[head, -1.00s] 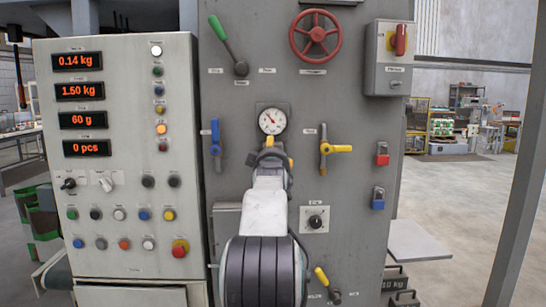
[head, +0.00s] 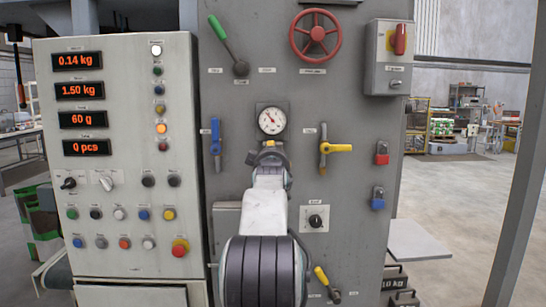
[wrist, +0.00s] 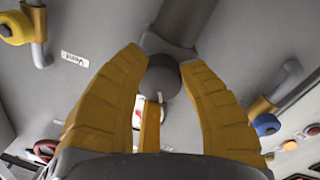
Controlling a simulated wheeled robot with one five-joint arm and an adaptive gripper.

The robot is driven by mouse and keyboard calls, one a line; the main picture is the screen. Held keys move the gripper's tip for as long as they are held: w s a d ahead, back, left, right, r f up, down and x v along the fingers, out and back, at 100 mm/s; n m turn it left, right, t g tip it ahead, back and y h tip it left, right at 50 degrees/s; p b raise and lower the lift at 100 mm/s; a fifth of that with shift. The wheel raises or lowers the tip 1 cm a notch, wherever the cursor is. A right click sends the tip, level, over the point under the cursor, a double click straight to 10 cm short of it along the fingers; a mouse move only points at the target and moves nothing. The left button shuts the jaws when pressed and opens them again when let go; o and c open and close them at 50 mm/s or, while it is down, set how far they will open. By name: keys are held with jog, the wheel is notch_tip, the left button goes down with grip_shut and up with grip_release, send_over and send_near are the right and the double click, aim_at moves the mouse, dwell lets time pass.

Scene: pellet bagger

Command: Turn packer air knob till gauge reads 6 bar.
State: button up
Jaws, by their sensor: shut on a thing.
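The round white pressure gauge (head: 272,120) is on the grey machine panel. Its thin needle points to the upper left; the scale numbers are too small to read. My gripper (head: 269,150) is just below the gauge in the head view and hides the air knob there. In the wrist view, a dark round knob (wrist: 162,82) sits between the two yellow fingers of my gripper (wrist: 166,62). The fingers are shut on it from both sides.
A blue lever (head: 215,137) is left of the gauge and a yellow-handled valve (head: 336,148) is right of it. A red handwheel (head: 315,35) and a green lever (head: 222,30) are above. A small black knob (head: 315,221) is lower right.

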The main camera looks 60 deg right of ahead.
jog(key=shift+r, duration=0.1)
jog(key=m, duration=0.3)
jog(key=shift+r+m, duration=0.15)
jog(key=shift+m, duration=1.75)
jog(key=shift+r, duration=0.1)
jog(key=o, duration=0.8)
jog(key=shift+w, duration=0.1)
jog(key=o, duration=0.4)
jog(key=shift+f, duration=0.2)
jog(key=shift+a, duration=0.1)
jog(key=v, duration=1.2)
jog(key=shift+r, duration=0.2)
